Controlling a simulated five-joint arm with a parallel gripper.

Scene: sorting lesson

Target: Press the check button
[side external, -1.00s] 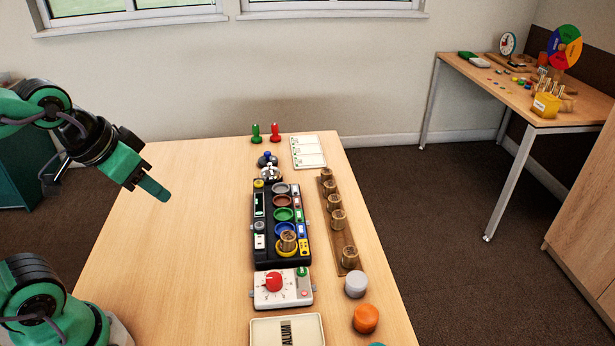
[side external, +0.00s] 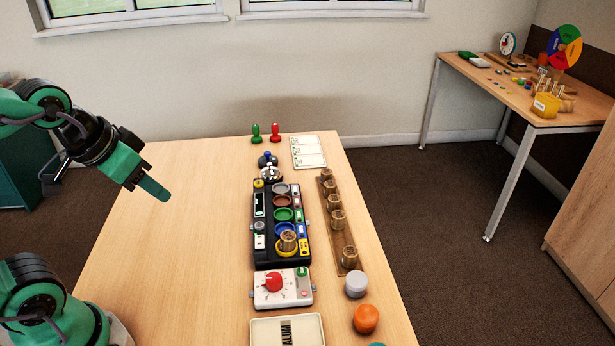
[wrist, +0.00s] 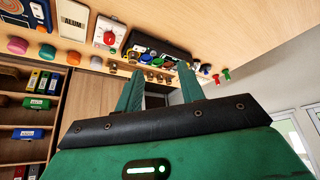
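The black sorting unit (side external: 257,262) lies mid-table in the side view, with a row of coloured round cups. A wooden cylinder (side external: 288,240) stands in its yellow cup. Several small buttons and labels line the unit; I cannot read which is the check button.
A wooden strip (side external: 345,240) with several wooden cylinders lies right of the unit. Grey (side external: 356,284) and orange (side external: 366,318) knobs stand front right. A silver bell (side external: 270,173), green (side external: 256,134) and red (side external: 275,133) pegs stand behind. The table's left half is clear.

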